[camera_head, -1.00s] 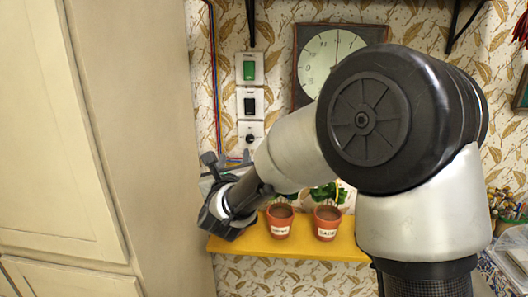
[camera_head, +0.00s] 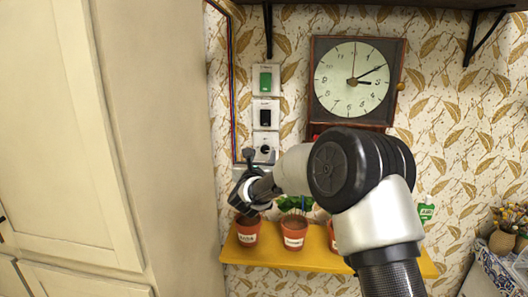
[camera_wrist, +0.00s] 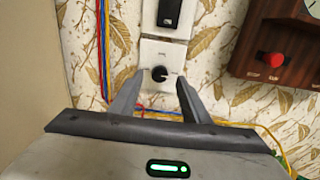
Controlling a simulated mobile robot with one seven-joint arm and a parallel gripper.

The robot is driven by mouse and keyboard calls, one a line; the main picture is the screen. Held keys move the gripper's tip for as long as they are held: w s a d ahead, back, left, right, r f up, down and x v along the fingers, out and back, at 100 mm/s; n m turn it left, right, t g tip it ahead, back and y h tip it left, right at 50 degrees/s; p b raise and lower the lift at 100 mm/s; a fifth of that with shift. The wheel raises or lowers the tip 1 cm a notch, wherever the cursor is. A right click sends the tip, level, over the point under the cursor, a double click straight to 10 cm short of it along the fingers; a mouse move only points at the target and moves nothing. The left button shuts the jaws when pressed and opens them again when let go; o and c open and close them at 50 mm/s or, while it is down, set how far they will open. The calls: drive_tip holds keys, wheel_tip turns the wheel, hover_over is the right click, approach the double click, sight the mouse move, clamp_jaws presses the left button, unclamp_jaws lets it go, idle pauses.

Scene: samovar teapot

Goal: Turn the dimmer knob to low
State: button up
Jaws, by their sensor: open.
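The dimmer knob (camera_wrist: 159,73) is a small round black knob on a white square wall plate (camera_wrist: 160,55). In the wrist view it shows between and beyond the two fingertips of my gripper (camera_wrist: 157,82), which is open and empty. I cannot tell how far the fingers are from the plate. In the head view the knob (camera_head: 265,149) is the lowest in a column of three wall plates, and my gripper (camera_head: 248,165) is just below and left of it.
Above the knob are a black rocker switch (camera_head: 266,117) and a green switch (camera_head: 266,80). Coloured wires run down the left. A wooden clock (camera_head: 353,78) with a red button (camera_wrist: 276,59) hangs right. A yellow shelf (camera_head: 270,259) with potted plants is below.

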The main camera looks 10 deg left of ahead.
sight(265, 150)
drive_tip(key=shift+w, duration=1.65)
drive_tip(key=c, duration=1)
